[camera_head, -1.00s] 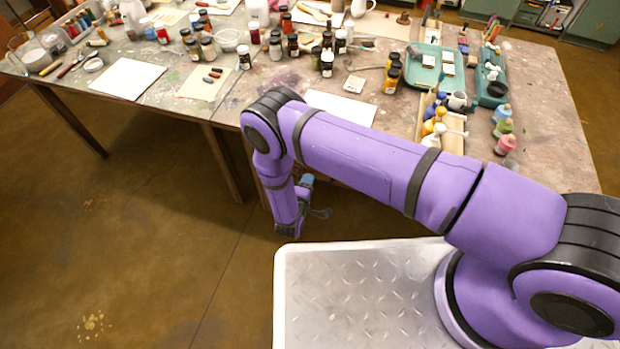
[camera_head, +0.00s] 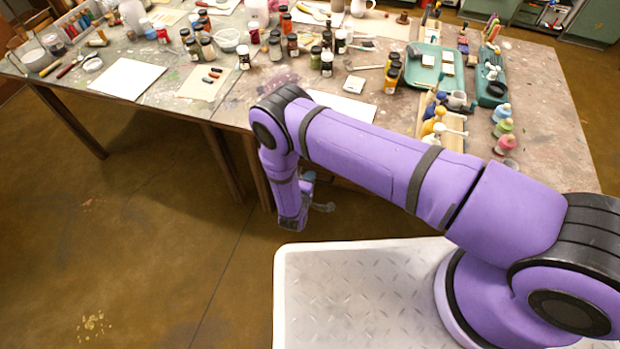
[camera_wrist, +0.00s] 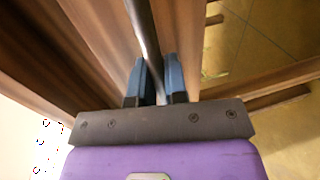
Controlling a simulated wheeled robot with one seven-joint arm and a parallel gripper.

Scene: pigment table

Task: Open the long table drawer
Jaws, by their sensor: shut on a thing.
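The long table drawer's handle is a dark metal bar (camera_wrist: 143,28) running down the middle of the wrist view. My gripper (camera_wrist: 157,75) has its two blue fingers on either side of this bar, shut on it. Brown wooden panels (camera_wrist: 60,50) of the table or drawer lie beside the bar. In the head view my gripper is low at the table's near edge, mostly hidden by my own arm. The table (camera_head: 180,118) hides most of the drawer front there, and I cannot tell how far the drawer is out.
The tabletop holds several paint jars (camera_head: 327,63), paper sheets (camera_head: 127,78), a teal tray (camera_head: 424,68) and small bottles (camera_head: 505,146). The brown floor (camera_head: 130,240) in front of the table is clear on the left. Table legs (camera_head: 68,120) stand below the edge.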

